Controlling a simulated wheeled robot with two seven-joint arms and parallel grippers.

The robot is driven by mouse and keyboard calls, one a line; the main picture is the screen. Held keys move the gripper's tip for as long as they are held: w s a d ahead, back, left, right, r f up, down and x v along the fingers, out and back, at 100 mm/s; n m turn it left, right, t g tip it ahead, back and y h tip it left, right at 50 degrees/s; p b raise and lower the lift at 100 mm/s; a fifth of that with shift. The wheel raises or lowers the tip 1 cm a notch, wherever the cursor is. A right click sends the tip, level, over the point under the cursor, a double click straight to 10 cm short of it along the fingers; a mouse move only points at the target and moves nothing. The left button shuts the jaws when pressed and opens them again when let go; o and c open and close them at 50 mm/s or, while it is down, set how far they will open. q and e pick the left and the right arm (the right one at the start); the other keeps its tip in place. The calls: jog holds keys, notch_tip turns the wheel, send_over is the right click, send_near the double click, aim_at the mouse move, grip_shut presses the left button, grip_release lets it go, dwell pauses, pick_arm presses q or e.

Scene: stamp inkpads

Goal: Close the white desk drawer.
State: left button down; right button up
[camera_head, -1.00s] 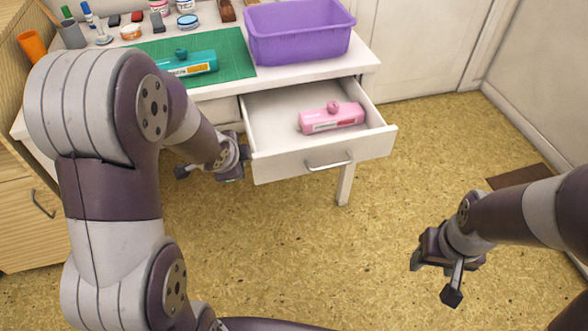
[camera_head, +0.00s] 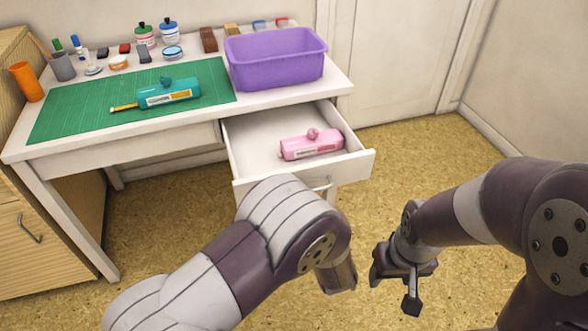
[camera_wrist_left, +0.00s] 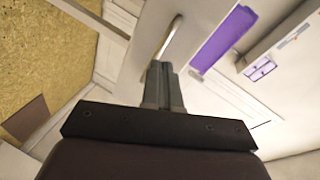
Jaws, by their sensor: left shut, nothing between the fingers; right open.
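The white desk drawer (camera_head: 357,166) stands open under the right part of the desk. Its metal handle (camera_head: 325,183) shows partly above my left arm. A pink stamp (camera_head: 312,146) lies inside the drawer. My left gripper (camera_wrist_left: 164,85) is shut and empty in the left wrist view, with its fingertips close to the handle (camera_wrist_left: 171,36); I cannot tell if they touch. In the head view that gripper is hidden by my left arm. My right gripper (camera_head: 394,290) is open and empty, low in front of the drawer and to its right.
On the white desk (camera_head: 190,133) are a green mat (camera_head: 75,118) with a teal stamp (camera_head: 168,93), and a purple bin (camera_head: 277,65). Bottles, cups and small items line the back. A wooden cabinet (camera_head: 30,245) stands left. The floor at right is clear.

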aim_at(297, 175)
pick_arm(q)
jog(key=w+a+y+b, duration=0.1)
jog(key=w, duration=0.2)
jog(key=w+a+m+t+y+b, duration=0.1)
jog(key=w, duration=0.2)
jog(key=w+a+r+t+y+b, duration=0.1)
jog(key=w+a, duration=0.1)
jog(key=w, duration=0.1)
jog(key=shift+w+m+b, duration=0.15)
jog(key=shift+m+b, duration=0.25)
jog(key=shift+a+r, duration=0.1)
pick_arm(e)
notch_tip(297, 175, down, 3)
jog(key=shift+s+f, duration=0.1)
jog(key=shift+f, duration=0.1)
pick_arm(q)
jog(key=shift+w, duration=0.1)
